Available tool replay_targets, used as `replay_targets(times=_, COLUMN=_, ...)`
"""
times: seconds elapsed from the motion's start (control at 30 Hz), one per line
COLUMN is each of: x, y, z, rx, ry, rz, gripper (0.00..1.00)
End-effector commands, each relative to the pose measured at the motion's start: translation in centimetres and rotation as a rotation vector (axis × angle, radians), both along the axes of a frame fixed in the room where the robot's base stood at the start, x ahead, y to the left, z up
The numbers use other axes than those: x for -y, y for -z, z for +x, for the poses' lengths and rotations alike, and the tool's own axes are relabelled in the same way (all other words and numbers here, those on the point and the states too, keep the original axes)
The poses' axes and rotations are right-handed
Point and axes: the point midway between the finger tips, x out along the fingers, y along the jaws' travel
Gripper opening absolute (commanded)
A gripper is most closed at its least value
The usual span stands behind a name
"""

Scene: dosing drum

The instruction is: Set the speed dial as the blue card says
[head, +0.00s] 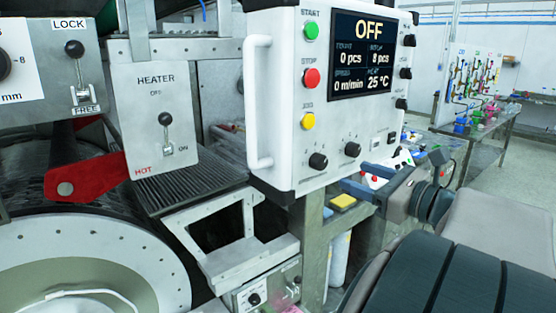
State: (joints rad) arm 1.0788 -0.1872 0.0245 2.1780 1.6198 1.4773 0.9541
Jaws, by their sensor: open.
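A white control panel (275,110) faces me. Its screen (362,55) reads OFF, 0 pcs, 8 pcs, 0 m/min and 25 °C. Two black knobs sit low on its face, a left knob (318,160) and a right knob (352,149). Their labels are too small to read, so I cannot tell which is the speed dial. I cannot make out a blue card. My gripper (354,176), with blue fingers, is open and empty just below the panel's lower right part, apart from both knobs.
A white handle (257,100) stands out from the panel's left side. Left are a heater box (155,115) with a lever, a red arm (85,178) and a large drum (60,245). A metal bracket (240,258) juts out below. A table (490,135) stands behind right.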

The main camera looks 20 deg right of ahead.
Motion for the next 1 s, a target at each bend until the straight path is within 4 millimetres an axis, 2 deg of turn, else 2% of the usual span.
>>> replay_targets(times=0.2, x=-1.9, y=-0.2, z=4.3, rx=-0.003, ry=-0.002, rz=0.001, gripper=0.55)
replay_targets(times=0.4, x=-3.0, y=-0.1, z=6.8, rx=-0.001, ry=0.000, rz=0.000, gripper=0.55)
replay_targets(times=0.6, x=-3.4, y=0.0, z=7.8, rx=-0.001, ry=0.000, rz=-0.002, gripper=0.55)
replay_targets(times=0.83, x=-3.4, y=0.0, z=7.9, rx=-0.001, ry=0.000, rz=-0.002, gripper=0.55)
replay_targets(times=0.87, x=-3.4, y=0.0, z=7.9, rx=-0.001, ry=0.000, rz=-0.002, gripper=0.52)
replay_targets(times=1.0, x=-3.4, y=0.0, z=7.8, rx=-0.001, ry=0.000, rz=-0.002, gripper=0.13)
